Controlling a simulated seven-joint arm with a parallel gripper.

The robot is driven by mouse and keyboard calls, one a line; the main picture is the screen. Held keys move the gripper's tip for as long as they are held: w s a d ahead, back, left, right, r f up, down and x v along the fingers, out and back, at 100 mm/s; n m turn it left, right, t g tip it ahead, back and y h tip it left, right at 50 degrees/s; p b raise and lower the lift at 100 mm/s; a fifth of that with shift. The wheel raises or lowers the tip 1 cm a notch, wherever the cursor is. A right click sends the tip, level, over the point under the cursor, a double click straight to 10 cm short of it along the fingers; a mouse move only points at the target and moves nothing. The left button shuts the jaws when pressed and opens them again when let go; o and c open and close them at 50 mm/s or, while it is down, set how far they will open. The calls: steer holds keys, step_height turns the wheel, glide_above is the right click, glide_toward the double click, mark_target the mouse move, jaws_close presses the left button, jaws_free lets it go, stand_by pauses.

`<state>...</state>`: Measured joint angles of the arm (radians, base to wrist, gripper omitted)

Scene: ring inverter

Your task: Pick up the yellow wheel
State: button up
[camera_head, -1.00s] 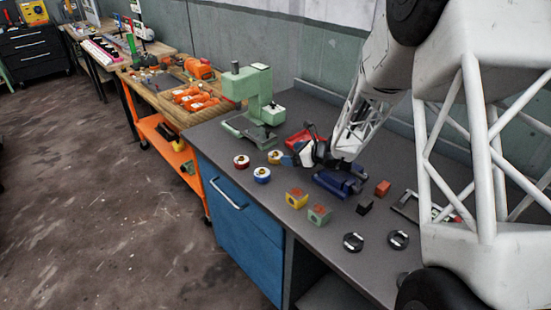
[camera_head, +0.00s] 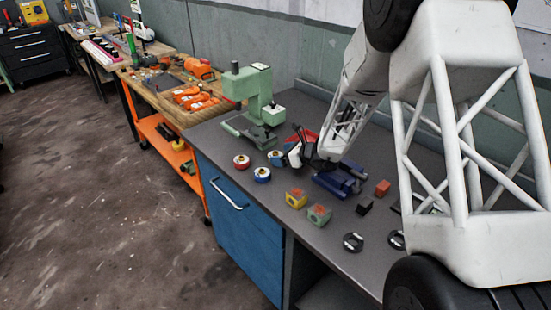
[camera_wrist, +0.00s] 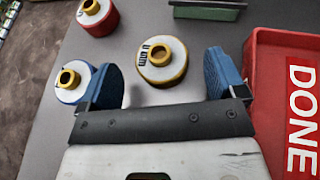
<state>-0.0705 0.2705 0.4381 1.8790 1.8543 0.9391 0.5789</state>
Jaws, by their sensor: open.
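The yellow wheel (camera_wrist: 162,75) lies flat on the grey workbench, with a white top face and a yellow hub. In the wrist view it appears between the two blue fingers of my gripper (camera_wrist: 164,62), which are open and empty. It sits slightly nearer the left finger than the right. I cannot tell the gap in height. In the head view the yellow wheel (camera_head: 276,157) is just left of my gripper (camera_head: 288,155), which partly covers it.
A blue wheel (camera_wrist: 73,84) is close beside my left finger. A red wheel (camera_wrist: 97,14) lies farther off at upper left. A red DONE tray (camera_wrist: 262,110) is right of the right finger. A green machine (camera_head: 250,95) stands behind, and coloured blocks (camera_head: 297,198) lie toward the front.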

mark_target(277, 153)
steer(key=shift+x, duration=1.3)
steer(key=shift+c, duration=0.4)
steer(key=c, duration=1.1)
steer(key=shift+r, duration=0.2)
steer(key=shift+c, duration=0.3)
steer(key=shift+r, duration=4.85)
